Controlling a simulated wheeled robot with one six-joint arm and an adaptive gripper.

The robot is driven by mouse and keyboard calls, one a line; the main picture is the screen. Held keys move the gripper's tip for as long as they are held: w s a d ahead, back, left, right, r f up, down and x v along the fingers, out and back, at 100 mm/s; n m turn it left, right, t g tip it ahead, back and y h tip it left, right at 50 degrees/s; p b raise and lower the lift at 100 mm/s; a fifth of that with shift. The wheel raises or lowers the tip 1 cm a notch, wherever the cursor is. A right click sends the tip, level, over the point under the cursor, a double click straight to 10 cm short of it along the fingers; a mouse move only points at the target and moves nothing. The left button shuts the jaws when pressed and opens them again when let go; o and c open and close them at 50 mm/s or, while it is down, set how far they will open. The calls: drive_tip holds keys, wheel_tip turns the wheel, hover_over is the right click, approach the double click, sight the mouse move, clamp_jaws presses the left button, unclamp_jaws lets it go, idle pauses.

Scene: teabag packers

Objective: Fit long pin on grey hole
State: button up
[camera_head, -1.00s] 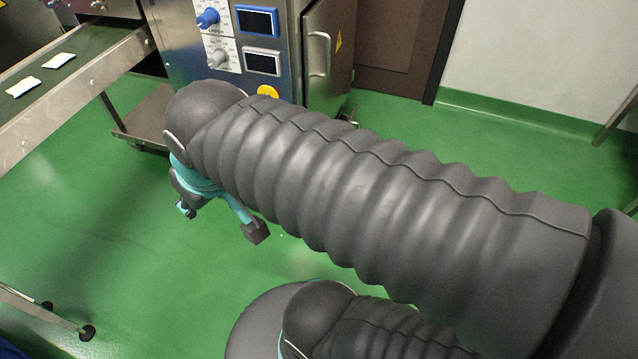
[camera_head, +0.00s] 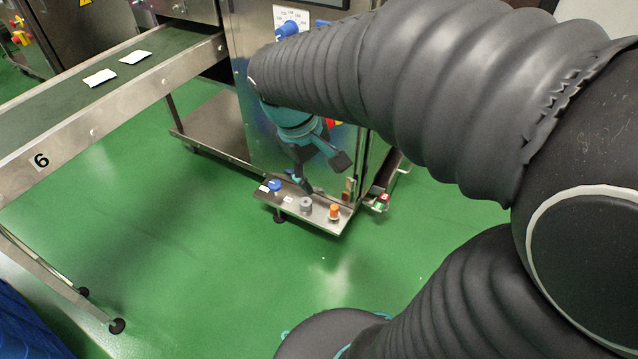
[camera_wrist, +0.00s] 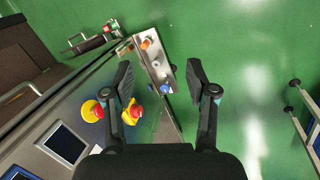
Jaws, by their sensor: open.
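A small metal shelf (camera_head: 318,222) at the machine's front carries a blue round part (camera_head: 275,185), a grey round part (camera_head: 305,204) and an orange round part (camera_head: 334,212) in a row. In the wrist view the grey part (camera_wrist: 155,63) shows between the orange part (camera_wrist: 146,43) and the blue part (camera_wrist: 165,89). I cannot make out which piece is the long pin, nor whether the grey part has an open hole. My gripper (camera_head: 322,173) is open and empty above the shelf. In the wrist view its fingers (camera_wrist: 160,75) are spread to either side of the shelf.
The machine's steel front stands behind the shelf. Red and yellow emergency buttons (camera_wrist: 132,112) are close to one finger in the wrist view. A conveyor (camera_head: 110,100) with white teabags (camera_head: 100,77) runs at left. The green floor (camera_head: 230,270) in front is clear.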

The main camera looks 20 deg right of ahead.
drive_tip(key=w+f+n+g+h+b, duration=0.2)
drive_tip(key=w+f+n+h, duration=0.15)
drive_tip(key=w+f, duration=0.45)
drive_tip(key=w+d+f+n+g+h+b, duration=0.1)
drive_tip(key=w+f+n+h, duration=0.25)
drive_tip(key=f, duration=0.75)
drive_tip(key=w+f+n+g+h+b, duration=0.2)
drive_tip(key=w+f+h, duration=0.2)
drive_tip(key=w+f, duration=0.45)
drive_tip(key=n+t+h+b, duration=0.1)
drive_tip(key=n+t+h, duration=0.1)
drive_tip(key=n+h, duration=0.2)
approach(334, 209)
drive_tip(key=d, duration=0.2)
drive_tip(key=d+f, duration=0.1)
drive_tip(key=d, duration=0.2)
drive_tip(key=shift+s+d, duration=0.1)
drive_tip(key=shift+s, duration=0.1)
drive_tip(key=shift+d+f+b, duration=0.2)
drive_tip(key=shift+d+b, duration=0.25)
drive_tip(key=shift+d, duration=2.2)
clamp_jaws()
